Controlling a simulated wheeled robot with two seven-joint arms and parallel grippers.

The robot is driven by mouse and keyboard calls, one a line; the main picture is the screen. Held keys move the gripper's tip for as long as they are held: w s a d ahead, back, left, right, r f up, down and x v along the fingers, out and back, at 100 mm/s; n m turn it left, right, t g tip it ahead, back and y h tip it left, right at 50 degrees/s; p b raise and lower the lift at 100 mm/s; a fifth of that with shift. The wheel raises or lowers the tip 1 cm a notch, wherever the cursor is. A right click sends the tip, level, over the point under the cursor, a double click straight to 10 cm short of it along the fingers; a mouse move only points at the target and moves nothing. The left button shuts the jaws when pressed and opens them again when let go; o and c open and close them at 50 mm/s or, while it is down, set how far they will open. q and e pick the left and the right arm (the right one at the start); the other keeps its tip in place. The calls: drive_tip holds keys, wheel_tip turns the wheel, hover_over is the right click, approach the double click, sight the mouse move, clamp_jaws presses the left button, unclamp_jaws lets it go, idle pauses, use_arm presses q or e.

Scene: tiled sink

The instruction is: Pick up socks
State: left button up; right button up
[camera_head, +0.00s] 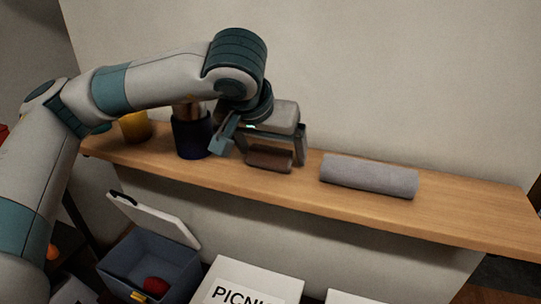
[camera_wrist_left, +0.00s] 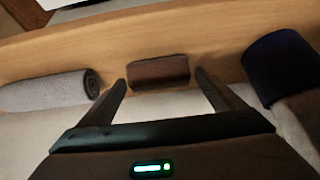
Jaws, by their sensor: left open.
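A short brown roll (camera_head: 268,159), which may be the socks, lies on the wooden shelf. It also shows in the left wrist view (camera_wrist_left: 160,72), between the fingertips of my left gripper (camera_wrist_left: 161,82). In the head view my left gripper (camera_head: 260,148) is over the shelf at the brown roll, fingers spread to either side of it. The gripper is open; I cannot tell whether a finger touches the roll. A longer grey roll (camera_head: 369,176) lies to the right on the shelf. My right gripper is not in view.
A dark blue cup (camera_head: 191,138) and a yellow cup (camera_head: 135,126) stand left on the wooden shelf (camera_head: 460,217). Below are an open blue-grey box (camera_head: 150,262) with a red item inside and a white box lettered "PICNIC" (camera_head: 262,278). The shelf's right end is clear.

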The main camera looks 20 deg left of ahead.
sight(272, 148)
use_arm(q)
drive_tip(key=c, duration=1.1)
drive_tip(key=shift+c, duration=0.2)
drive_tip(key=shift+r, duration=0.1)
drive_tip(key=shift+r, duration=0.5)
drive_tip(key=r, duration=0.1)
drive_tip(key=r+b, duration=0.1)
drive_tip(key=r, duration=0.1)
drive_tip(key=shift+s+d+r+b, duration=0.15)
drive_tip(key=shift+s+d+b, duration=0.1)
drive_tip(key=shift+s+b, duration=0.05)
drive_tip(key=s+d+r+b, duration=0.2)
drive_tip(key=s+d+r, duration=0.3)
drive_tip(key=s, duration=0.4)
drive_tip(key=shift+s+d+r, duration=0.15)
drive_tip(key=shift+d+r, duration=0.15)
drive_tip(key=shift+r, duration=0.5)
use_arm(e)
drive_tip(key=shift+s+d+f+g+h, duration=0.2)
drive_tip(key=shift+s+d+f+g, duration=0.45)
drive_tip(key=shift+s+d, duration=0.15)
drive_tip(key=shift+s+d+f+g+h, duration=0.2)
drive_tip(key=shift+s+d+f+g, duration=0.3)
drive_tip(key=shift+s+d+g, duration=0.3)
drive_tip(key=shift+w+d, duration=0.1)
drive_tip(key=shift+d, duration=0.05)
